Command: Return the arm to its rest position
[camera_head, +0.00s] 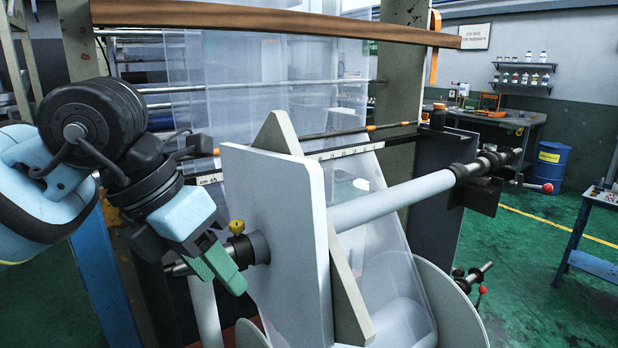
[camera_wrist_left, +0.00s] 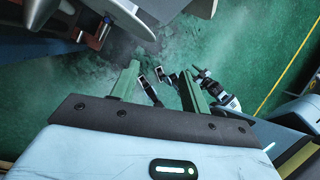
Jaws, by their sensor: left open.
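My left arm (camera_head: 95,150) comes in from the left in the head view. Its gripper (camera_head: 222,268) has green fingers and is close to the near end of the roll shaft (camera_head: 262,247), by a yellow knob (camera_head: 237,227). From this angle I cannot tell whether it touches the shaft. In the left wrist view the two green fingers (camera_wrist_left: 158,80) stand apart with nothing held between them, and green floor shows beyond.
A white panel (camera_head: 275,235) and a pale roller (camera_head: 395,200) stand right of the gripper. A blue post (camera_head: 105,275) is below the arm. A wooden bar (camera_head: 270,20) crosses above. Open green floor (camera_head: 530,270) lies right, with a blue barrel (camera_head: 551,165) behind.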

